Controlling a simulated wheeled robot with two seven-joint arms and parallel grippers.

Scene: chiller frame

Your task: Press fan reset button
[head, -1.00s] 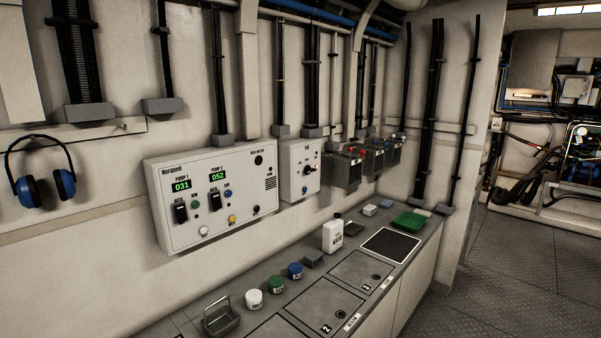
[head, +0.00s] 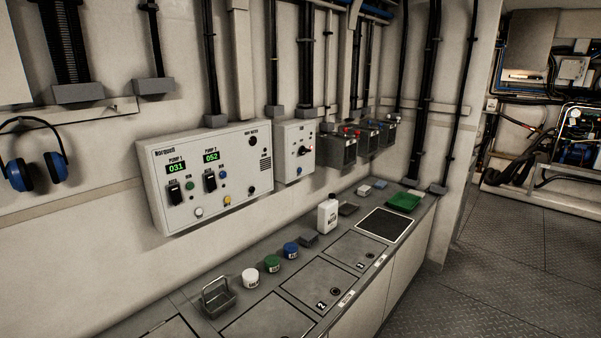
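A white control panel (head: 160,210) hangs on the wall, left of the picture's middle. It has two green displays reading 031 and 052, two black switches and several small buttons. These include a green button (head: 189,186), a blue button (head: 223,175), a white button (head: 199,212) and a yellow button (head: 227,200). A smaller white box (head: 290,150) to its right has a dark knob with a red mark and a small blue button (head: 299,170). The small labels are too blurred to tell which button is the fan reset. Neither gripper is in view.
A grey counter (head: 190,293) runs below the panels. It holds a metal basket (head: 217,298), white, green and blue jars, a white bottle (head: 327,214) and a green tray (head: 403,202). Blue earmuffs (head: 18,176) hang at left. Open floor (head: 500,270) lies at right.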

